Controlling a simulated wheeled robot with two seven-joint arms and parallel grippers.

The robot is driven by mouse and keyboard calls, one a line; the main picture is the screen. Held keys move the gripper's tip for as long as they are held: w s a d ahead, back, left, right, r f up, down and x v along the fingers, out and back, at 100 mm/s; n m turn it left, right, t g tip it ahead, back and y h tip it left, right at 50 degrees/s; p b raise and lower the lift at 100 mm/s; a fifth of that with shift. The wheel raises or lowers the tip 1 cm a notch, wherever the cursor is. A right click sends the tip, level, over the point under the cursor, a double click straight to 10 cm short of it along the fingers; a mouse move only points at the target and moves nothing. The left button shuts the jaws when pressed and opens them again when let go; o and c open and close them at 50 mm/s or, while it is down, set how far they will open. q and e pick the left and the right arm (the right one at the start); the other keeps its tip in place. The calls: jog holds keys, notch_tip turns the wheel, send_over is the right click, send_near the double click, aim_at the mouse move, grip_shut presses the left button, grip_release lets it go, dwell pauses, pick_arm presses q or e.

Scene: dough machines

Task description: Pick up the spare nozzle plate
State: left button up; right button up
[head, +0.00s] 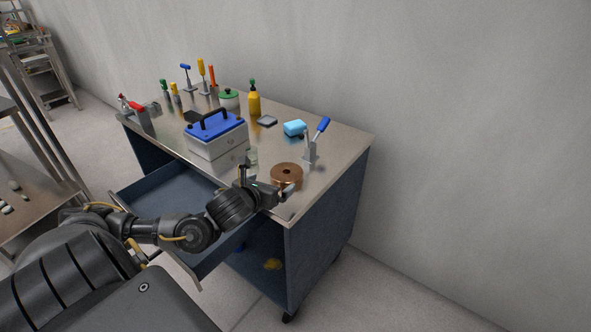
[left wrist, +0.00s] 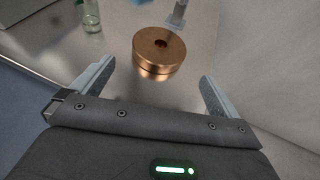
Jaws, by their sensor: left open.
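The spare nozzle plate appears to be the round copper-coloured disc (head: 287,172) with a hole in its middle. It lies flat near the front right corner of the metal cart top. It also shows in the left wrist view (left wrist: 159,50), beyond the fingers. My left gripper (head: 268,181) is at the cart's front edge, just in front of the disc. In the left wrist view my left gripper (left wrist: 158,74) is open and empty, with the disc centred between and ahead of its fingertips, apart from both. My right gripper is not in view.
A blue-handled clamp (head: 311,150) stands just behind the disc. A small glass jar (head: 252,155) and a grey box with blue lid (head: 217,136) stand to its left. A blue sponge (head: 295,128) lies behind. An open drawer (head: 177,189) juts out below the front edge.

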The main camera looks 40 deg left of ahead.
aim_at(286, 173)
pick_arm(q)
jog(key=shift+a+r, duration=0.15)
jog(key=shift+r, duration=0.15)
jog(key=shift+p+x, duration=1)
jog(key=shift+x, duration=0.05)
jog(key=x, duration=0.3)
jog(key=shift+p, duration=0.4)
jog(key=shift+w+f, duration=0.1)
jog(key=shift+f, duration=0.05)
jog(key=shift+w+a, duration=0.1)
jog(key=shift+w, duration=0.2)
jog(key=p+x, duration=0.2)
jog(key=x, duration=0.1)
jog(key=shift+w, duration=0.35)
jog(key=shift+w+a+f, duration=0.15)
jog(key=shift+w+f, duration=0.2)
jog(key=shift+w, duration=0.05)
jog(key=c, duration=1.4)
jog(key=shift+r, duration=0.15)
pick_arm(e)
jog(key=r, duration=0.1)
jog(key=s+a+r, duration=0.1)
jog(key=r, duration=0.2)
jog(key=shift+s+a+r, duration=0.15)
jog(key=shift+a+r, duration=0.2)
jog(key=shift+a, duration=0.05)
